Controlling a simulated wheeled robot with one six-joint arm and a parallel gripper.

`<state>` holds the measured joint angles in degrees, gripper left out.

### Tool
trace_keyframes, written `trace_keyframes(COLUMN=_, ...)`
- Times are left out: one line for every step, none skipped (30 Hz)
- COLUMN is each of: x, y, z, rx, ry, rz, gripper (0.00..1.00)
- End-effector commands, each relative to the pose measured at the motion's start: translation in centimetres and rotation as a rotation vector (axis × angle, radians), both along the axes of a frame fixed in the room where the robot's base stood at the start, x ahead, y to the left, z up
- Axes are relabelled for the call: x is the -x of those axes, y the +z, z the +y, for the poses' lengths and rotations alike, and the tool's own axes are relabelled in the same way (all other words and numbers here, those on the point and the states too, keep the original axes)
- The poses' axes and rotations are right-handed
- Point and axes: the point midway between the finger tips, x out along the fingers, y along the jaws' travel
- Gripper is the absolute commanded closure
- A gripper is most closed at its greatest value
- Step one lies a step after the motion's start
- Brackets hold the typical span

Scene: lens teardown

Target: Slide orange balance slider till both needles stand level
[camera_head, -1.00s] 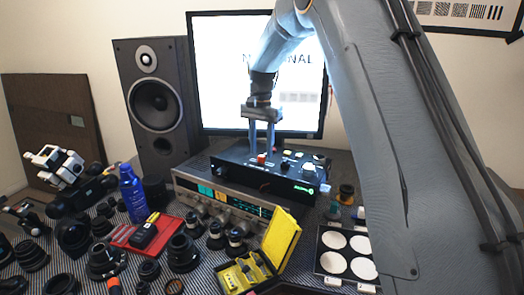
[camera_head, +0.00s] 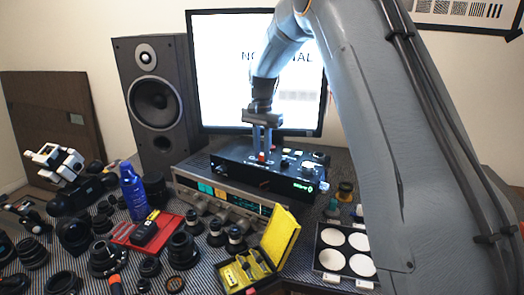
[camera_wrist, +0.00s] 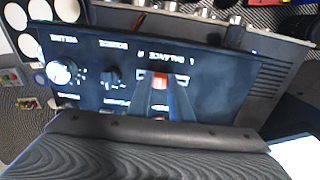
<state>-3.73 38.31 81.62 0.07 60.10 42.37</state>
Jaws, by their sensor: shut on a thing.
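The orange balance slider (camera_wrist: 159,82) shows in the wrist view under the BALANCE lettering on the black control box (camera_wrist: 215,85). My gripper (camera_wrist: 161,84) is shut on its cap, with one finger on each side. In the head view my gripper (camera_head: 262,153) points down at the black box (camera_head: 235,170), and the orange cap (camera_head: 262,157) shows between its fingertips. The silver receiver (camera_head: 185,180) below has a lit teal meter window (camera_head: 205,189) and another lit display (camera_head: 268,211). The needles are too small to read.
Knobs stand on the box, including a pale VOLUME knob (camera_wrist: 61,73) and a black knob (camera_wrist: 110,76). A monitor (camera_head: 225,70) stands behind. A yellow case (camera_head: 279,238), a tray of white discs (camera_head: 322,240) and several lenses crowd the table in front.

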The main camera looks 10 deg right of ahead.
Motion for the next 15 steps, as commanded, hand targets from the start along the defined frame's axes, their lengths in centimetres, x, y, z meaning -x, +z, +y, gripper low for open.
trace_keyframes(x=0.18, y=0.07, z=-0.59, rx=0.001, ry=-0.004, rz=0.001, gripper=1.00)
trace_keyframes(x=0.23, y=0.06, z=-0.69, rx=0.001, ry=-0.003, rz=0.000, gripper=1.00)
trace_keyframes(x=0.22, y=0.03, z=-0.63, rx=0.001, ry=-0.001, rz=0.000, gripper=1.00)
trace_keyframes(x=0.19, y=0.02, z=-0.55, rx=0.002, ry=0.000, rz=-0.001, gripper=1.00)
trace_keyframes(x=0.18, y=0.01, z=-0.53, rx=0.001, ry=0.000, rz=-0.002, gripper=1.00)
trace_keyframes(x=0.17, y=0.02, z=-0.56, rx=0.001, ry=0.000, rz=-0.002, gripper=1.00)
trace_keyframes(x=0.17, y=0.01, z=-0.59, rx=0.001, ry=-0.001, rz=-0.002, gripper=1.00)
trace_keyframes(x=0.17, y=0.01, z=-0.64, rx=0.001, ry=-0.001, rz=-0.002, gripper=1.00)
trace_keyframes(x=0.18, y=0.01, z=-0.70, rx=0.001, ry=-0.002, rz=-0.001, gripper=0.78)
trace_keyframes(x=0.18, y=0.01, z=-0.74, rx=0.001, ry=-0.003, rz=-0.001, gripper=0.73)
trace_keyframes(x=0.18, y=0.01, z=-0.77, rx=0.001, ry=-0.003, rz=0.000, gripper=0.68)
trace_keyframes(x=0.18, y=0.01, z=-0.79, rx=0.001, ry=-0.003, rz=0.000, gripper=0.62)
trace_keyframes(x=0.18, y=0.01, z=-0.79, rx=0.001, ry=-0.004, rz=0.000, gripper=0.62)
trace_keyframes(x=0.17, y=0.01, z=-0.81, rx=0.001, ry=-0.004, rz=0.000, gripper=0.62)
trace_keyframes(x=0.17, y=0.01, z=-0.82, rx=0.001, ry=-0.004, rz=0.000, gripper=0.62)
